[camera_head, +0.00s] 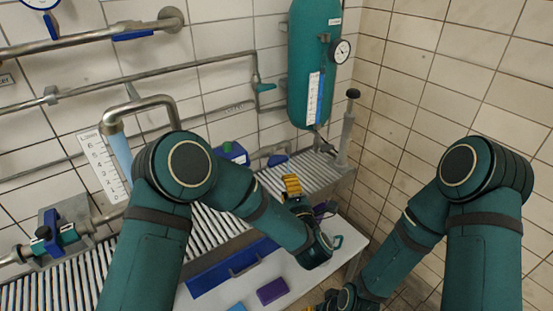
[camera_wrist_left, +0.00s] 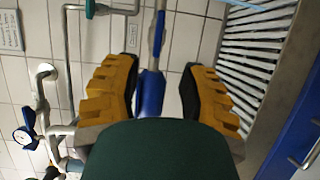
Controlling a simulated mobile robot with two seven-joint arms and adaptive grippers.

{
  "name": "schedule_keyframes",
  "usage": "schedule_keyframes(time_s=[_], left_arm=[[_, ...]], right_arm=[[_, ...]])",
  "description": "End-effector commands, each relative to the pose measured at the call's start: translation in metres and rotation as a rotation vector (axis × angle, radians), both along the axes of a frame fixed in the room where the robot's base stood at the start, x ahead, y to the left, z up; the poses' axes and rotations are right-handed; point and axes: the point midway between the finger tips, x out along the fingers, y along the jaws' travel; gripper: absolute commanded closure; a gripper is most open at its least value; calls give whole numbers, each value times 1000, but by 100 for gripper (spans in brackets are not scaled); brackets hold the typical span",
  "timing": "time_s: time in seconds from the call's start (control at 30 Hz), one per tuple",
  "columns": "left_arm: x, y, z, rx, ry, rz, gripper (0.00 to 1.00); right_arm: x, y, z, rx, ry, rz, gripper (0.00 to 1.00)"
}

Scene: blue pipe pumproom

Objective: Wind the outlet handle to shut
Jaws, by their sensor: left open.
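A blue lever handle (camera_head: 277,160) sits on the pipe low on the back wall, left of the teal tank's foot. My left gripper (camera_head: 292,185) shows in front of it and to the right, with its yellow fingers over the slatted bench. In the left wrist view the left gripper (camera_wrist_left: 160,92) is open, its fingers wide apart. A blue handle (camera_wrist_left: 157,38) and a rounded blue part (camera_wrist_left: 150,92) show between the fingers, with no contact visible. A small wall label (camera_wrist_left: 133,38) beside them is too small to read. My right gripper is out of view; its arm runs down to the bottom edge.
A teal tank (camera_head: 313,62) with a gauge (camera_head: 340,50) hangs in the corner. A blue container with a green cap (camera_head: 228,147) stands at the bench's back. A dark-knobbed lever (camera_head: 346,130) rises at right. A purple block (camera_head: 272,291) lies on the white surface in front.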

Motion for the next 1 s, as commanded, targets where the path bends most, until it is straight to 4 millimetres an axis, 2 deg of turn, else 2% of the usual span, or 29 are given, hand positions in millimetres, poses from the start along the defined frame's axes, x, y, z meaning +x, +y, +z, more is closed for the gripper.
schedule_keyframes(time_s=[0.17,0.7,0.83,1.0], left_arm=[[13,4,1,-8,-9,11,59],[109,27,0,-4,-7,7,59],[124,30,0,-3,-7,7,59],[133,32,1,-4,-6,6,59]], right_arm=[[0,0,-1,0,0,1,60],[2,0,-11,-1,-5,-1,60],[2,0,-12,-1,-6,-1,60],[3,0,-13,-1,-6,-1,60]])
